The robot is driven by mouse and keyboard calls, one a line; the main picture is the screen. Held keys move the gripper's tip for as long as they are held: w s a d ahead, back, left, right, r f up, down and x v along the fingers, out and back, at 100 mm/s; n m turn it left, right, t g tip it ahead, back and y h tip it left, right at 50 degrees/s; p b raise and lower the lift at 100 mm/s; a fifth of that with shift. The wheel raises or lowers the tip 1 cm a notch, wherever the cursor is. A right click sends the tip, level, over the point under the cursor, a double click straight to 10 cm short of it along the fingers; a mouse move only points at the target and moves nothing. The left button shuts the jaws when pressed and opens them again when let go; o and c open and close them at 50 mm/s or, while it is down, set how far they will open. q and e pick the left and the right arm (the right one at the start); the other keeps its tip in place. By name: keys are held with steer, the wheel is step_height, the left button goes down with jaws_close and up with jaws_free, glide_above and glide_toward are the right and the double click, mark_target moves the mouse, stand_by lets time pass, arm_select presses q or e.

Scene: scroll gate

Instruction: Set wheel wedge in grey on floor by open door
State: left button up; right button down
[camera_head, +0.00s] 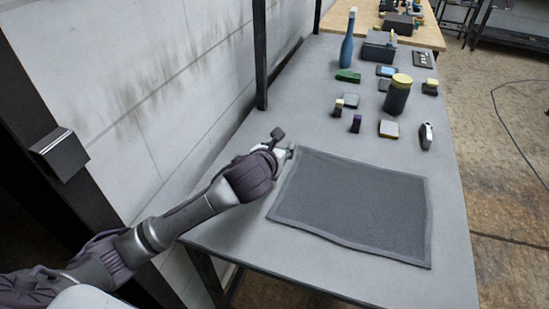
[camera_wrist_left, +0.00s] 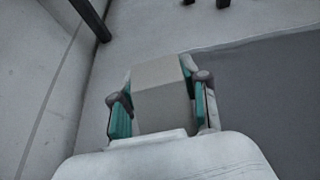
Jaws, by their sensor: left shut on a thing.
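A light grey block, apparently the grey wheel wedge (camera_wrist_left: 162,92), sits between the two teal-padded fingers of my left gripper (camera_wrist_left: 163,108) in the left wrist view. The gripper is shut on it. In the head view my left gripper (camera_head: 284,148) is over the table at the left edge of the dark mat, and the arm hides most of what it holds. I cannot tell whether the wedge touches the table. A dark doorway-like frame (camera_head: 62,152) stands at the far left; the open door itself is not clearly visible. My right gripper is not in view.
The grey table (camera_head: 448,230) carries a dark mat (camera_head: 355,203). Behind the mat are a blue bottle (camera_head: 347,45), a dark jar with a yellow lid (camera_head: 397,97), a green item (camera_head: 348,76) and several small blocks. A black post (camera_head: 260,55) rises beside the wall.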

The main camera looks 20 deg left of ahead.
arm_select(q)
steer(key=a+f, duration=0.1)
steer(key=w+a, duration=0.1)
steer(key=shift+w+a+f, duration=0.25)
steer(key=shift+a+f, duration=0.05)
steer(key=shift+f, duration=2.05)
steer(key=shift+f, duration=0.1)
steer(key=o, duration=1.2)
steer(key=shift+o, duration=0.2)
